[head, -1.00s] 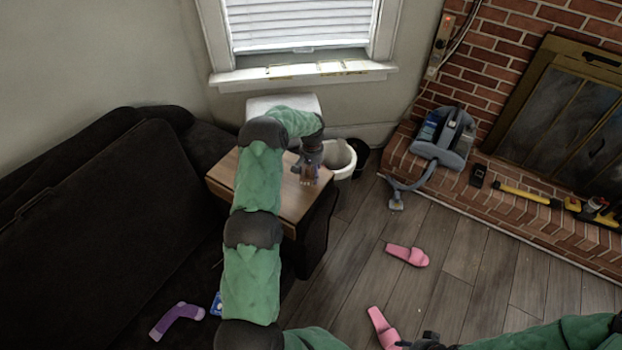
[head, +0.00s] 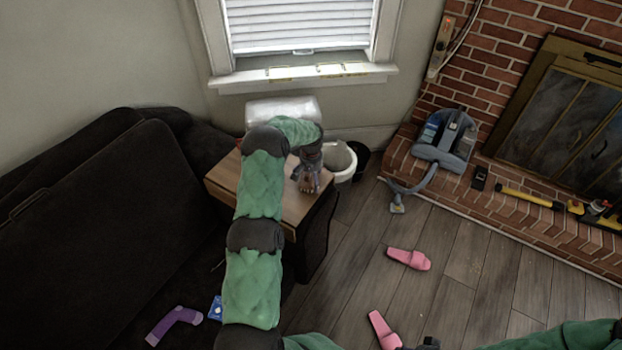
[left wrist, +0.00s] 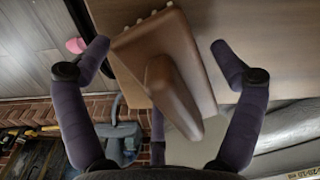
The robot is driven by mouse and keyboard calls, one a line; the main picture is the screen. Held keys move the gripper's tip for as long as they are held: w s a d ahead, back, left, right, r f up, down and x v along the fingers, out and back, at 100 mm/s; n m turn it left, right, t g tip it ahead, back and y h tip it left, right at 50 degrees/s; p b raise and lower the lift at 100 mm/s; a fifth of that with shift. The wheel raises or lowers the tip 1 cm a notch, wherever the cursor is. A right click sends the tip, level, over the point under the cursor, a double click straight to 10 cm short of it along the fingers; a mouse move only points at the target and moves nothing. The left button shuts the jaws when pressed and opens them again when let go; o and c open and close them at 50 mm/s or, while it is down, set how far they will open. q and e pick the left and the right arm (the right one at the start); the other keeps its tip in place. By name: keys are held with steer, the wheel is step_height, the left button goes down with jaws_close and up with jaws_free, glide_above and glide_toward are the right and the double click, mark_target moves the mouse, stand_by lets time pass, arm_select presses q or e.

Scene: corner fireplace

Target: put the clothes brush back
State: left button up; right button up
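The clothes brush (left wrist: 170,70), brown with a raised grip and pale bristle tufts along one edge, fills the middle of the left wrist view. It is at the wooden side table (head: 225,178); I cannot tell whether it rests on the top. My left gripper (left wrist: 160,55) has its fingers spread, one on each side of the brush. A gap shows at the right finger; contact at the left finger is unclear. In the head view the left gripper (head: 307,180) is over the table's right part, mostly hiding the brush. My right gripper (head: 428,344) is barely in view at the bottom edge.
A dark sofa (head: 90,220) is left of the table, with a purple sock (head: 172,322) on it. A white bin (head: 342,162) stands behind the table's right side. Pink slippers (head: 408,259) lie on the floor. A vacuum (head: 445,140) sits on the brick hearth.

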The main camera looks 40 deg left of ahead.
mark_target(311, 178)
arm_select(q)
step_height(311, 178, up, 12)
steer(key=p, duration=0.4)
steer(key=s+d+f+m+h, duration=0.1)
steer(key=s+d+f, duration=0.3)
steer(key=d, duration=0.5)
steer(key=s+d+f+m+h, duration=0.1)
steer(key=s+d+f, duration=0.2)
steer(key=d+f, duration=0.4)
steer(key=s+d+f+m+h, duration=0.1)
steer(key=s+d+f, duration=0.2)
steer(key=d, duration=0.7)
steer(key=s+d, duration=0.6)
steer(key=s, duration=0.4)
steer(key=s+d+f+h, duration=0.1)
steer(key=s+d, duration=0.6)
steer(key=s, duration=0.3)
steer(key=shift+s, duration=0.25)
